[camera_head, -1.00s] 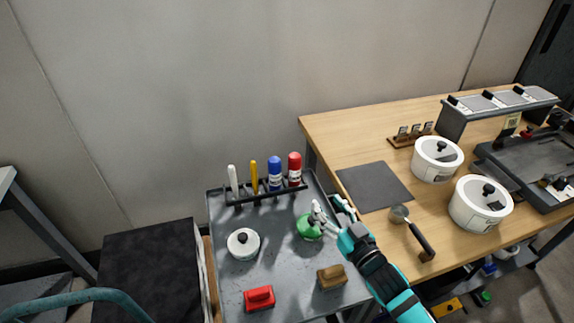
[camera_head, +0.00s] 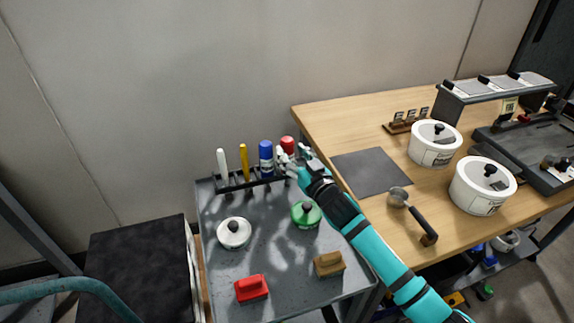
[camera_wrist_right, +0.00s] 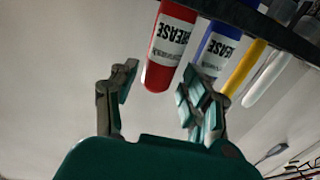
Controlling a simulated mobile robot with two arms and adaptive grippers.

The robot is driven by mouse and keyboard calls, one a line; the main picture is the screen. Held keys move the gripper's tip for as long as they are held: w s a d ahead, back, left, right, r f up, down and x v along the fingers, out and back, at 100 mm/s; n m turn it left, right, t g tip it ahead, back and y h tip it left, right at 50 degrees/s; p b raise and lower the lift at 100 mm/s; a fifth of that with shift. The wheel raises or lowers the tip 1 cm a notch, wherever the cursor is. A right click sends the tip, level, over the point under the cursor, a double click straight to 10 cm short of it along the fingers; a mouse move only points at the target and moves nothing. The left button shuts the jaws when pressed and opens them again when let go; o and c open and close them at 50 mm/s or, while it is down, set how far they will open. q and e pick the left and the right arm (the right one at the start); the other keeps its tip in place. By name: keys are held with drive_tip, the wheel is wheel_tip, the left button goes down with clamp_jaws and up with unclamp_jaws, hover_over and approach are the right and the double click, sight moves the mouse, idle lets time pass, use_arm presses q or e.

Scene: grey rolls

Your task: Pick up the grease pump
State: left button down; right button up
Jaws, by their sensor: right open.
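Two capped cylinders labelled GREASE stand in a black rack (camera_head: 236,184) at the back of the grey cart: a red one (camera_head: 287,143) and a blue one (camera_head: 266,158). In the right wrist view, the red cylinder (camera_wrist_right: 168,47) lies ahead of the open fingers, its end near the gap between them, and the blue cylinder (camera_wrist_right: 215,50) is beside it. My right gripper (camera_head: 292,156) is open and empty, in front of the red cylinder, hiding its lower part. Contact cannot be told. My left gripper is out of view.
White (camera_head: 222,163) and yellow (camera_head: 244,162) sticks share the rack. A wooden table (camera_head: 345,125) with pots adjoins the right.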

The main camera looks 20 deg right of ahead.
drive_tip(key=shift+w+a, duration=0.15)
drive_tip(key=shift+w, duration=0.65)
drive_tip(key=c, duration=0.9)
